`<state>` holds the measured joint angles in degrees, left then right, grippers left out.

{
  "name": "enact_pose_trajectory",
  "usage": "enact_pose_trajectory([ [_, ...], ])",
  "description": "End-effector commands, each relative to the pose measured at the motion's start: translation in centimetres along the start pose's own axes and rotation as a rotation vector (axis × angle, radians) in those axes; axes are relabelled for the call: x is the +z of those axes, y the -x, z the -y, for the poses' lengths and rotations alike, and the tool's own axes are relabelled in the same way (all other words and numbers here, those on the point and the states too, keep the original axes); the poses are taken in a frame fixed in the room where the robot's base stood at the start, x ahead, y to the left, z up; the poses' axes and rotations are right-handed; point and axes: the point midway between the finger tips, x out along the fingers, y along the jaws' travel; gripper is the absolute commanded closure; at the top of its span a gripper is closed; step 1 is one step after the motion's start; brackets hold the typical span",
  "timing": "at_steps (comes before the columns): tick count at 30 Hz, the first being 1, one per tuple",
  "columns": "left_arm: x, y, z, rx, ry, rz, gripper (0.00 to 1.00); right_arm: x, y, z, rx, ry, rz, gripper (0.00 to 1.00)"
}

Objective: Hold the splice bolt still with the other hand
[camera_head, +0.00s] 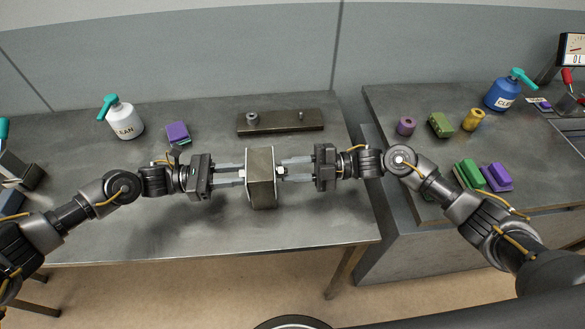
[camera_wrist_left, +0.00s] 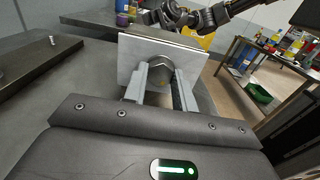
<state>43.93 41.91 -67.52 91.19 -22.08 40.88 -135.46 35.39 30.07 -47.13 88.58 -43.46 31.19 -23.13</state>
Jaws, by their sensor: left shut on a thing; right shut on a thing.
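The lane divider (camera_head: 262,180) is a grey metal block held upright between my two grippers, above the front part of the left table. In the left wrist view its pale face (camera_wrist_left: 195,65) shows the hexagonal head of the splice bolt (camera_wrist_left: 161,70). My left gripper (camera_head: 242,174) is shut on this bolt head, with one finger on each side. My right gripper (camera_head: 283,171) is shut at the block's right side on a small bright end, seemingly the bolt's other end or its nut. The fingers partly hide it.
A dark bar (camera_head: 280,128) with a ring and a short stud lies behind the block. The right table (camera_head: 400,110) carries a blue bottle (camera_head: 503,94), rolls and sponges. A gap separates the tables.

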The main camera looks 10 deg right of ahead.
Motion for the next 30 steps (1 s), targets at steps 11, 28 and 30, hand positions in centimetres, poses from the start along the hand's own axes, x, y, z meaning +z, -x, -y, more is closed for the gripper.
enact_pose_trajectory([
  [11, -0.06, 0.30, -0.11, 0.005, 0.000, -0.003, 1.00, 0.25, 0.30, 0.01, 0.000, -0.070, 0.009, 0.96],
  [28, -0.06, 0.29, -0.12, 0.006, 0.000, -0.004, 1.00, 0.16, 0.14, 0.01, -0.001, -0.069, 0.005, 0.51],
  [30, -0.05, 0.27, -0.11, 0.006, 0.000, -0.003, 1.00, 0.13, 0.10, 0.01, -0.001, -0.069, 0.004, 0.51],
])
